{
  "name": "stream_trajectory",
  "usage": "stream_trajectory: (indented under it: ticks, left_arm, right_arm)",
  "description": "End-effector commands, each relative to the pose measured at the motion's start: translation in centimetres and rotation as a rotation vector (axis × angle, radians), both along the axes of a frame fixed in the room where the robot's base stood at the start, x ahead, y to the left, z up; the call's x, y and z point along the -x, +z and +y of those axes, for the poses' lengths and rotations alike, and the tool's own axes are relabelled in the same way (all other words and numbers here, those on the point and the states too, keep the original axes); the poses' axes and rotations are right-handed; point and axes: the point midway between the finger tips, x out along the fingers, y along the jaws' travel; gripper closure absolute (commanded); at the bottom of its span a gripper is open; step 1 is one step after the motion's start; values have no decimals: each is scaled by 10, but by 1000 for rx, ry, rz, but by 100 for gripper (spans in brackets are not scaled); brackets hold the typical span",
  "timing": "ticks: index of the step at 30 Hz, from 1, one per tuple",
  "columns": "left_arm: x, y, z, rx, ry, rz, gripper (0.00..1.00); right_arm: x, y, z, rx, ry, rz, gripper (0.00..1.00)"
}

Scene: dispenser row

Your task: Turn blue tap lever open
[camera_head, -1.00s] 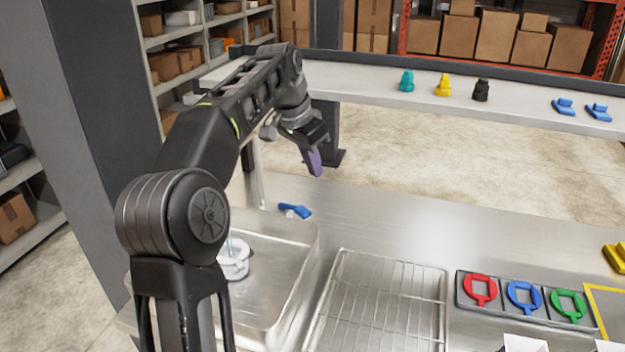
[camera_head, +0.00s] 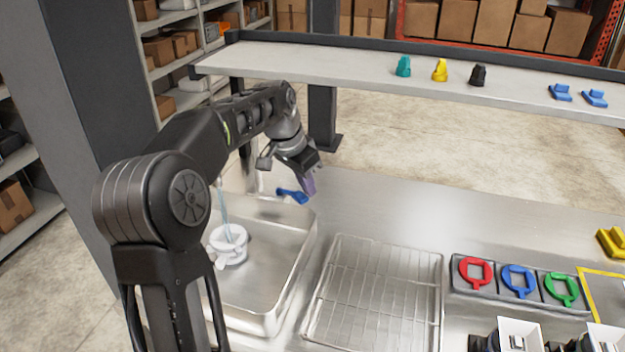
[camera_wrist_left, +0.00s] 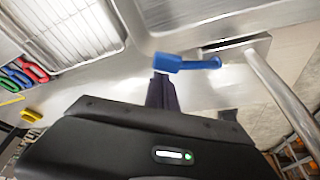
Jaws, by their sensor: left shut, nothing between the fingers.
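My arm hides much of the tap in the head view. My right gripper is not in view.
A thin pale blue streak (camera_head: 223,208) comes down to a white object (camera_head: 228,247) in the sink (camera_head: 292,270). A wire rack (camera_head: 375,290) and red, blue and green rings (camera_head: 517,280) lie to the right. A shelf (camera_head: 350,78) spans behind. Steel between is clear.

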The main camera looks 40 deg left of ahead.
Motion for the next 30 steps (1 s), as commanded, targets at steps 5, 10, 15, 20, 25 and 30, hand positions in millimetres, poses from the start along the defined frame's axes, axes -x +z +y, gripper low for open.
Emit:
stream_trajectory:
  ticks: [5, 10, 15, 20, 25, 30]
  left_arm:
    - [0, 0, 0, 0, 0, 0, 100]
    - [0, 0, 0, 0, 0, 0, 100]
    - [3, 0, 0, -1, 0, 0, 100]
    - [8, -1, 1, -1, 0, -1, 100]
    - [17, -1, 1, 0, 0, 0, 100]
    - [24, 0, 3, 0, 0, 0, 100]
  right_arm:
    - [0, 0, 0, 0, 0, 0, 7]
    - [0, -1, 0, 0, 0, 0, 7]
    - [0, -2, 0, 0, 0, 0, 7]
    - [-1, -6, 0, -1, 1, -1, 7]
    - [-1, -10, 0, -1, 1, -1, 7]
    - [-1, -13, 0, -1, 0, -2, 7]
